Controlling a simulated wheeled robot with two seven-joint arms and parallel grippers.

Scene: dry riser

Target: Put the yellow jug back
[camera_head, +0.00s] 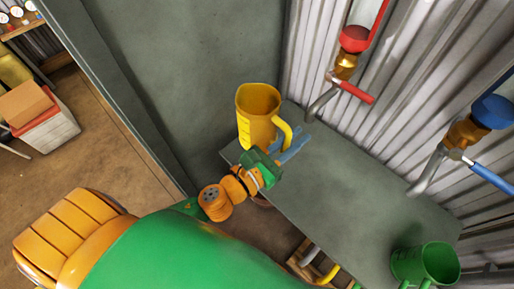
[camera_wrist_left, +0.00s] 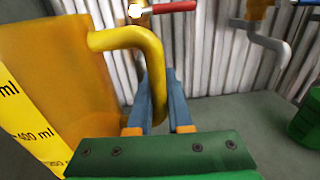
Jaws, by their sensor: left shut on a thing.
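The yellow jug (camera_head: 257,112) is upright at the left end of the grey shelf (camera_head: 340,190), near the grey wall panel; I cannot tell whether its base touches the shelf. My left gripper (camera_head: 293,147) has its blue fingers shut on the jug's handle, on the right side of the jug. In the left wrist view, the jug (camera_wrist_left: 60,70) fills the left side, with ml markings on a pale yellow strip. Its curved handle runs down between the fingers (camera_wrist_left: 160,98). My right gripper is not in view.
A green jug (camera_head: 424,264) stands at the shelf's right end. A red-handled tap (camera_head: 352,88) and a blue-handled tap (camera_head: 485,175) hang over the shelf from the corrugated wall. The shelf's middle is clear. A wooden crate (camera_head: 301,262) is below the front edge.

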